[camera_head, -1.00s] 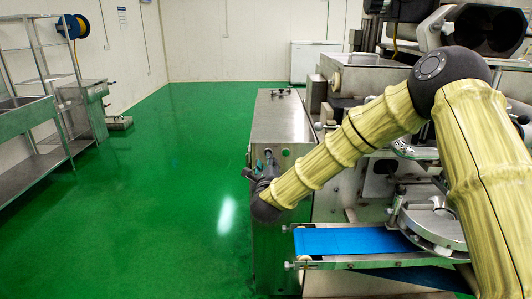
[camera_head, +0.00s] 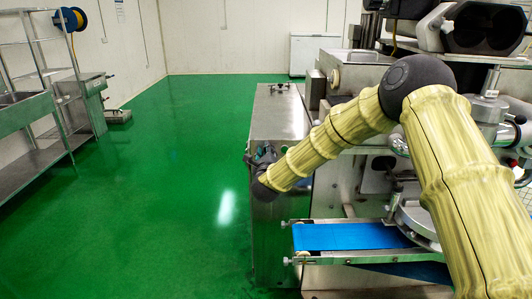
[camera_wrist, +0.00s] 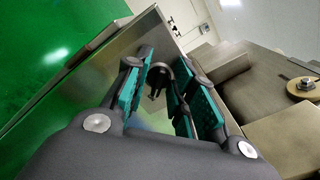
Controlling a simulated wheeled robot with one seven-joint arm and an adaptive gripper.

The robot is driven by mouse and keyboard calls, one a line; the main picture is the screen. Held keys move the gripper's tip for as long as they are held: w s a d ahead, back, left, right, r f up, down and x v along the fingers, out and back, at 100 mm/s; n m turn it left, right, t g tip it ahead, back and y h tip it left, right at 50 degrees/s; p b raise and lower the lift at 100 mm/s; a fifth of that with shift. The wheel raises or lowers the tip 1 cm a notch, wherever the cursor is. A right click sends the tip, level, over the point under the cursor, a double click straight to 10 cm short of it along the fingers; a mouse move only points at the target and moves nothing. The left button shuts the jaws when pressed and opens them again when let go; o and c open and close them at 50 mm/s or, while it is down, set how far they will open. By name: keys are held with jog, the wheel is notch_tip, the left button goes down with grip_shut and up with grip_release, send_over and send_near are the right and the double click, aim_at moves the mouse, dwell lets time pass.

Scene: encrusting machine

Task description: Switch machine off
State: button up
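The machine's steel cabinet (camera_head: 279,115) stands in the middle of the head view. My gripper (camera_head: 262,158) is at the upper part of its front face, and my wrist hides most of that spot. In the wrist view my gripper (camera_wrist: 160,88) has its teal-padded fingers apart. A dark rounded knob or switch (camera_wrist: 157,72) on the steel panel (camera_wrist: 112,68) shows between the fingertips. The fingers are on either side of it; I cannot tell whether they touch it. The knob's setting cannot be read.
A blue conveyor belt (camera_head: 350,236) juts out to the right of the cabinet, under my forearm. More machine parts (camera_head: 480,28) stand at the right. The green floor (camera_head: 170,180) at the left is clear up to a steel table (camera_head: 25,115).

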grip_shut()
jog(key=shift+f+n+b, duration=0.1)
jog(key=shift+n+b, duration=0.3)
jog(key=shift+b, duration=0.1)
jog(key=shift+a+f+n+b, duration=0.15)
jog(key=shift+n+b, duration=1.15)
jog(key=shift+n, duration=1.55)
jog(key=shift+d+f+n+b, duration=0.15)
jog(key=shift+n+b, duration=1.2)
jog(key=shift+n, duration=1.45)
jog(key=shift+a+f+n+b, duration=0.2)
jog(key=shift+n+b, duration=1.1)
jog(key=shift+n, duration=1.55)
jog(key=shift+d, duration=0.1)
jog(key=shift+o, duration=1.6)
grip_release()
